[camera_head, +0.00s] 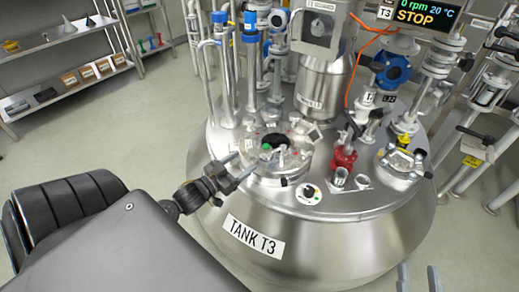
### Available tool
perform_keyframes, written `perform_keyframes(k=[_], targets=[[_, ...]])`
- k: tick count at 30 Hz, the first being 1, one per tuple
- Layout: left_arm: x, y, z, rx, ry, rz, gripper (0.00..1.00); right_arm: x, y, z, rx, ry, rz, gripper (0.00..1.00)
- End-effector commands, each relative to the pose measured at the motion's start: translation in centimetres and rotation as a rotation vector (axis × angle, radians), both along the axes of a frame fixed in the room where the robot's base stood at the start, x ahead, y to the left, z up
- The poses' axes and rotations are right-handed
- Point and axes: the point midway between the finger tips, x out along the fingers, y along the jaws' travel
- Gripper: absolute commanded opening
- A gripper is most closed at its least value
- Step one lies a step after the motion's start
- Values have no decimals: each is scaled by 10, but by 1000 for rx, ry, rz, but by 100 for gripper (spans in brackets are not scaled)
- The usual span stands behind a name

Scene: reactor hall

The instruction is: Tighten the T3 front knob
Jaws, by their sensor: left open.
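Tank T3 is a large steel vessel with a "TANK T3" label (254,236) on its front. On its top is a round manhole cover (268,172) with a sight glass and several small clamps around its rim. A small dark knob (284,181) sits at the cover's front edge. A white round dial with a dark knob (308,193) is to its right. I cannot tell which is the front knob. My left gripper (234,171) is open at the cover's left edge, apart from both knobs. My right gripper (418,277) shows only two separated fingertips at the bottom edge, open and empty.
A red valve (343,158), a blue valve (391,70) and a second hatch (402,162) crowd the tank's right side. Pipes with blue caps (220,17) rise behind the cover. A display (425,14) reads STOP. Shelves (70,75) stand at the far left beyond clear floor.

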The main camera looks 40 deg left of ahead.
Motion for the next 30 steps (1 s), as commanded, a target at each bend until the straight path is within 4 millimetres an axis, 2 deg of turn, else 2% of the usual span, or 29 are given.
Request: perform_keyframes(k=[6, 12, 18, 26, 30], targets=[[43, -5, -1, 2, -3, 0, 68, 0, -8, 12, 68, -113, -18, 36], [73, -9, -1, 2, -1, 1, 68, -1, -16, 23, 118, -201, -35, 36], [85, -11, -1, 2, 1, 0, 68, -2, -20, 28, 141, -241, -43, 36], [86, -11, 0, 2, 2, 0, 68, -3, -20, 29, 144, -247, -44, 36], [86, -11, 0, 2, 2, 0, 52, -3, -20, 29, 144, -247, -44, 36]])
